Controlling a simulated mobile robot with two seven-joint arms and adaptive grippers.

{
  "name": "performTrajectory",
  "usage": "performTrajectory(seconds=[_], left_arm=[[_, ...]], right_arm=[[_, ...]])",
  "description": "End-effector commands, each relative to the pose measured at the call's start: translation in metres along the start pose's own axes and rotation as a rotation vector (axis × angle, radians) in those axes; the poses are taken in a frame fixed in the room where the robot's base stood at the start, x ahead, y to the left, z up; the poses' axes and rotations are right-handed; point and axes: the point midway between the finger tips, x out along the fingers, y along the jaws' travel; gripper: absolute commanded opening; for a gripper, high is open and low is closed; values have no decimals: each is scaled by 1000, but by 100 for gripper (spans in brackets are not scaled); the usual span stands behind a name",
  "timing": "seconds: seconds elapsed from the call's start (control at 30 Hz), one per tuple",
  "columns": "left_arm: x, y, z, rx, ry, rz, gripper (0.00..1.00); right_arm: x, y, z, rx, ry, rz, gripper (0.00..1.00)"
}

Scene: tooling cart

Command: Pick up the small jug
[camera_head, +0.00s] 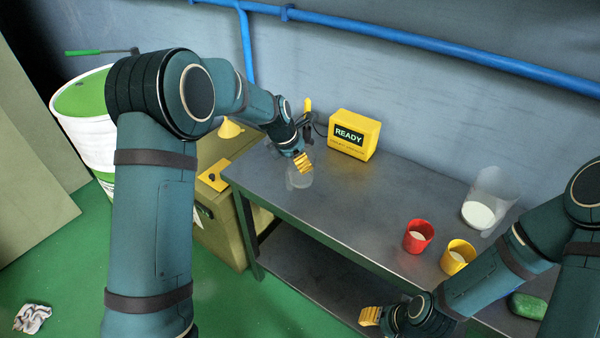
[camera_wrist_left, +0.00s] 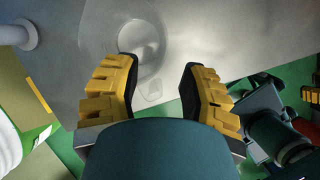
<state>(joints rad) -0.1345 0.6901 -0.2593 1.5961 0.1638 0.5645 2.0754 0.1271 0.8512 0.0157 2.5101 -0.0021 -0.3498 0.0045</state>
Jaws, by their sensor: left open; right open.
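The small jug (camera_head: 299,179) is clear and see-through, and stands near the left end of the grey cart top (camera_head: 345,205). My left gripper (camera_head: 303,162) is just above and beside it, open. In the left wrist view the jug (camera_wrist_left: 138,42) shows as a faint round outline beyond the open left fingers (camera_wrist_left: 157,68), nearer the left finger. I cannot tell whether they touch. My right gripper (camera_head: 370,316) is open and empty, low at the front edge of the cart.
A yellow box reading READY (camera_head: 354,135) stands at the back. A red cup (camera_head: 418,236), a yellow cup (camera_head: 457,257) and a larger clear vessel with white contents (camera_head: 480,213) stand at the right. A green object (camera_head: 527,305) lies near my right arm. The cart's middle is clear.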

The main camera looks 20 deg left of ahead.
Motion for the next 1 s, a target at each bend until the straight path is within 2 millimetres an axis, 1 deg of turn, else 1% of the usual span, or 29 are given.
performTrajectory(seconds=[0.03, 0.1, 0.27, 0.37, 0.63, 0.73, 0.93, 0.97, 1.0], left_arm=[[8, 0, 0, 0, 1, -1, 42], [14, 0, 0, 0, 0, 0, 42], [20, 0, 0, 0, 0, 0, 42], [28, 0, 0, 0, 0, -1, 42], [66, 0, 1, 0, 0, -2, 42], [70, 0, 2, 1, -1, 0, 42], [69, 0, 2, 1, -1, 1, 41], [69, 0, 2, 1, -1, 1, 31], [69, 0, 2, 1, -1, 0, 17]], right_arm=[[2, 1, 0, 0, 1, 0, 47], [3, 1, 0, 0, 2, 0, 47], [4, 2, -1, 0, 3, 0, 47], [7, 3, -1, 0, 4, 0, 47], [17, 6, -2, -1, 9, 1, 47], [18, 7, -2, -1, 10, 1, 47], [17, 6, -2, -1, 10, 1, 47], [17, 6, -2, -1, 10, 1, 47], [17, 6, -2, -1, 10, 1, 47]])
